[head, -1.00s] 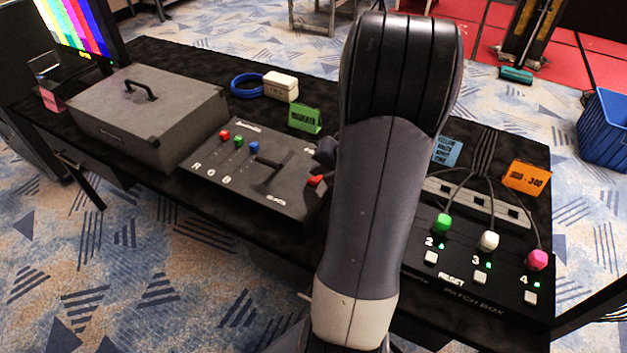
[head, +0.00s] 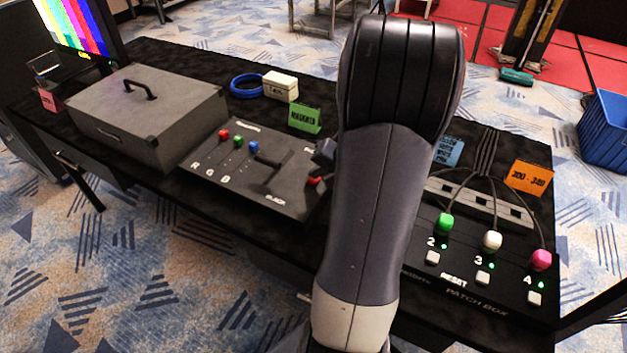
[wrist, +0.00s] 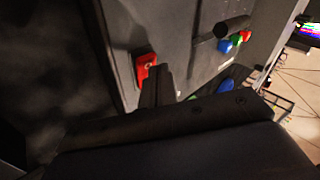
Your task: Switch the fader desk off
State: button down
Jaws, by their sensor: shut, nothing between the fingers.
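The fader desk (head: 225,180) is a dark sloped panel in the middle of the table. It carries red, green and blue fader knobs (head: 239,140), a black lever (head: 272,162) and a red switch (head: 315,181) at its right end, partly beside my arm. In the wrist view the red switch (wrist: 146,72) is on the desk's face, close to the tips of my gripper (wrist: 158,76). My gripper is shut and empty, its fingers just right of the switch there. I cannot tell whether they touch it, nor which way the switch is tilted.
A grey case (head: 150,112) stands left of the desk. A green card (head: 304,119), white box (head: 281,86) and blue cable coil (head: 246,86) lie behind it. A patch box (head: 470,285) with plugged cables is right of my arm, which hides the table between.

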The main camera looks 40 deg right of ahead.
jog(key=shift+s+a+f+b, duration=0.2)
jog(key=shift+a+f+b, duration=0.25)
jog(key=shift+f+b, duration=0.55)
dwell(0.6)
jog(key=shift+r, duration=0.2)
dwell(0.4)
jog(key=shift+w+d+r, duration=0.25)
jog(key=shift+d+r, duration=0.15)
jog(key=shift+d, duration=0.2)
jog(key=shift+r, duration=0.1)
jog(key=shift+w+d+r+p, duration=0.1)
jog(key=shift+d+r+p, duration=0.2)
jog(key=shift+r+p, duration=0.45)
jog(key=shift+w+d+r+p, duration=0.15)
jog(key=shift+d+r+p, duration=0.25)
jog(key=shift+r, duration=0.5)
jog(key=shift+w+d+r+p, duration=0.1)
jog(key=shift+d+r+p, duration=0.1)
jog(key=shift+r+p, duration=0.6)
jog(key=shift+f, duration=0.1)
